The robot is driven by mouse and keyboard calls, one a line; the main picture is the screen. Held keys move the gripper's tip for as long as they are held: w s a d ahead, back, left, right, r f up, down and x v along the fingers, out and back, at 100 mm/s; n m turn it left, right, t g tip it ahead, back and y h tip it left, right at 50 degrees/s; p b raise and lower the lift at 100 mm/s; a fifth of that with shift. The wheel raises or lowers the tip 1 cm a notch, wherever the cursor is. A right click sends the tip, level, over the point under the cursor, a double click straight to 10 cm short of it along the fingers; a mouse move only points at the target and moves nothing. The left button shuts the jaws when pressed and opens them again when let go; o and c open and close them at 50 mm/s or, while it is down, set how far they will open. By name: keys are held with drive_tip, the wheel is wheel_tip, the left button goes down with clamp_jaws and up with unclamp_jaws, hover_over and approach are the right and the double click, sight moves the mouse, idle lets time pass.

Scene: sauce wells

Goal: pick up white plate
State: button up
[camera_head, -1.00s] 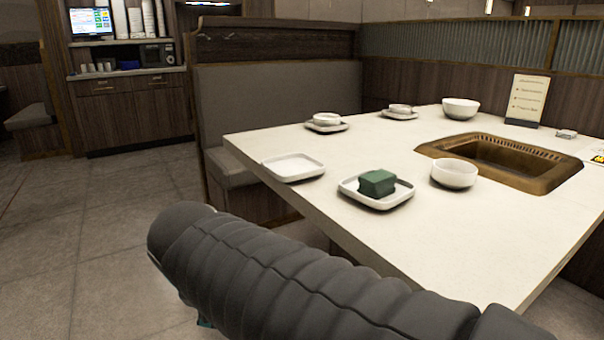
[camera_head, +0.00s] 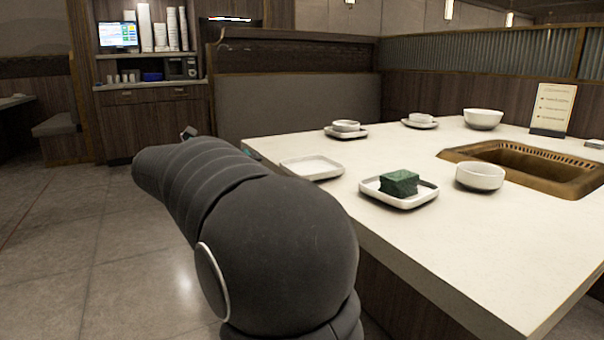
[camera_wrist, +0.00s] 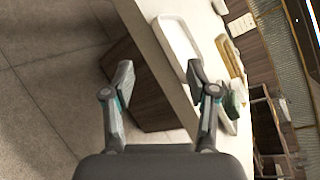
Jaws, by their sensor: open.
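The empty white plate (camera_head: 311,168), square with a raised rim, lies flat near the left edge of the table in the head view. In the wrist view the white plate (camera_wrist: 178,42) lies ahead of my gripper, towards the upper right. My gripper (camera_wrist: 160,78) is open and empty, its two fingers spread apart. The fingers are over the table's edge and the floor side, apart from the plate. In the head view my arm hides most of the gripper.
The white table (camera_head: 440,255) also bears a second square plate (camera_head: 427,197) with a green block (camera_head: 400,182), a white bowl (camera_head: 481,180), a far bowl (camera_head: 484,118), small saucers with cups, a brown grill (camera_head: 540,165) and a sign (camera_head: 553,105). A booth seat stands behind.

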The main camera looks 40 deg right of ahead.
sight(280, 166)
drive_tip(key=b+x, duration=0.2)
drive_tip(key=x, duration=1.1)
drive_tip(key=shift+w+d+f, duration=0.1)
drive_tip(key=shift+w+f, duration=0.1)
drive_tip(key=shift+f, duration=0.05)
clamp_jaws()
